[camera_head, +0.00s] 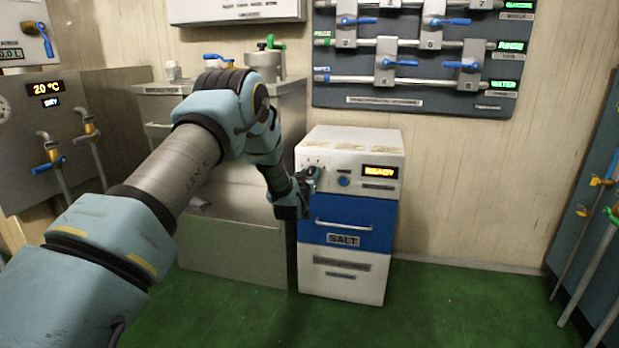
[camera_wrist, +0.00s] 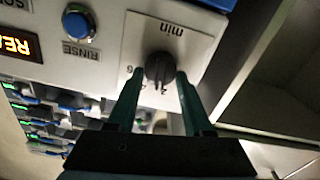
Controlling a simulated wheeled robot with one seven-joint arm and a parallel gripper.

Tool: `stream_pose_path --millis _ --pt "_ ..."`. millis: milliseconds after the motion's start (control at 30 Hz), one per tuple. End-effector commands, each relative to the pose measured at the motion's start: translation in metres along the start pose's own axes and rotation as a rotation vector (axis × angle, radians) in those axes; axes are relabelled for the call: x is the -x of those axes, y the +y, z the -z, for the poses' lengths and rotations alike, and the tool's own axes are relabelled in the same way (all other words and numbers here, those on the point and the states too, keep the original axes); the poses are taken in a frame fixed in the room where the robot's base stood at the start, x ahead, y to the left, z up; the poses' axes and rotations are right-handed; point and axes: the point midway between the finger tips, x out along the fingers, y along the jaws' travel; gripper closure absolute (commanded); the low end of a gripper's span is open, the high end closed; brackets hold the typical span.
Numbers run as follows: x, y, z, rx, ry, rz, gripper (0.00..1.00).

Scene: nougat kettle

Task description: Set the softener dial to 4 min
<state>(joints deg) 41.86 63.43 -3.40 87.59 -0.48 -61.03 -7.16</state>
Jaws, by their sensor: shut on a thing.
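The softener (camera_head: 348,155) is a white cabinet whose amber display (camera_head: 380,172) reads READY. Its dial (camera_wrist: 159,68) is a small dark round knob on a white plate marked "min" in the wrist view. That view is turned, so the lettering looks inverted. A 6 shows left of the knob and what looks like a 2 below it; the other marks are hidden or too small. My gripper (camera_wrist: 161,76) has its two green fingers shut on the dial, one on each side. In the head view my gripper (camera_head: 311,178) is at the panel's left part and covers the dial.
A blue button (camera_wrist: 78,22) labelled RINSE sits beside the dial plate. Below the panel is a blue SALT drawer (camera_head: 345,222) with a bar handle. A steel cabinet (camera_head: 230,245) stands close on the left. A valve board (camera_head: 420,97) hangs above. Green floor in front is clear.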

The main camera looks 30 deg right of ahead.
Motion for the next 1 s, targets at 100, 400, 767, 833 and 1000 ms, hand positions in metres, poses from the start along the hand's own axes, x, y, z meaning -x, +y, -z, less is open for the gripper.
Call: stream_pose_path --millis 100,400,767,833,1000 --pt "0.0003 0.0013 -0.0026 -0.113 -0.002 -0.001 1.00" --pt "0.0001 0.0026 -0.0020 -0.362 -0.001 -0.001 1.00" --pt "0.0001 0.0034 -0.0021 -0.536 -0.001 0.000 1.00" --pt "0.0001 0.0032 -0.0020 -0.553 -0.001 0.001 1.00" --pt "0.0002 0.0032 -0.0019 -0.573 -0.002 0.001 1.00"
